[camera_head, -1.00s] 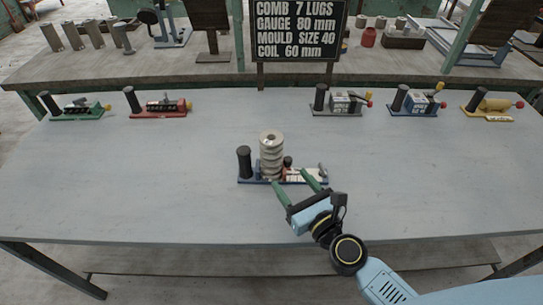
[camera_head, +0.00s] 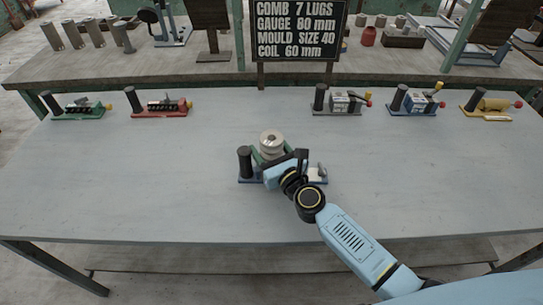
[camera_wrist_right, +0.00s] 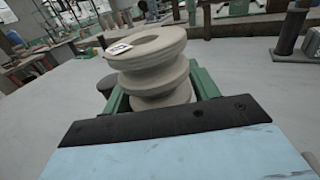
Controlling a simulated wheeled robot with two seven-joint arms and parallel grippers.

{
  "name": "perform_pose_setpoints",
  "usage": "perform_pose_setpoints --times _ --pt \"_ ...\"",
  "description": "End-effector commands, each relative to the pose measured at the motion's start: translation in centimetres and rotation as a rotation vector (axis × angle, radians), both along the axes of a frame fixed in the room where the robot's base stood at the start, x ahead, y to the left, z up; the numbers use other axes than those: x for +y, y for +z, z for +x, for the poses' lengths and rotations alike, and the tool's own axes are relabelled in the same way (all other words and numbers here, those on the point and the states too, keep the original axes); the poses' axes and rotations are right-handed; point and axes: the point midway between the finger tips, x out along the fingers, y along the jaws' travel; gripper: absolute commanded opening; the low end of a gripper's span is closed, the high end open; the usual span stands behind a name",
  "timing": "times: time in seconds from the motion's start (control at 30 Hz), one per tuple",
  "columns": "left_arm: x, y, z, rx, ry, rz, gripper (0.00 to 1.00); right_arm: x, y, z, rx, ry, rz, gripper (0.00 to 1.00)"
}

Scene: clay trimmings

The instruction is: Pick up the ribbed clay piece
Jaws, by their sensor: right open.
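The ribbed clay piece (camera_head: 271,141) stands upright on a blue-based fixture (camera_head: 317,180) near the middle of the table. In the right wrist view the clay piece (camera_wrist_right: 148,62) is a pale stack of rounded ribs with a hollow top and a small white label on its rim. My right gripper (camera_head: 268,156) is at the piece, with its green fingers on either side. In the wrist view the open fingers (camera_wrist_right: 160,90) flank the lower ribs; whether they touch is hard to tell. The piece's lower part is hidden behind the gripper. My left gripper is not in view.
A black post (camera_head: 245,161) stands on the fixture just left of the piece. Green (camera_head: 80,108) and red (camera_head: 160,107) fixtures sit at the back left, and several more at the back right. A black sign (camera_head: 298,31) stands behind. The table's front is clear.

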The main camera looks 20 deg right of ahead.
Motion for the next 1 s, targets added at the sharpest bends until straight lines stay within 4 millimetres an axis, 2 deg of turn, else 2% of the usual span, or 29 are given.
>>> perform_pose_setpoints --times 0.27,0.7,1.0 --pt "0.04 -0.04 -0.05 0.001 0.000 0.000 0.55 0.09 -0.02 0.42 0.000 -0.001 0.001 0.59" --pt "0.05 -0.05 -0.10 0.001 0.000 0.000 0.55 0.08 0.19 0.45 -0.004 -0.001 0.001 0.06" --pt "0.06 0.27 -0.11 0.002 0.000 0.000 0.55 0.07 0.51 0.44 -0.004 -0.001 0.002 0.06"
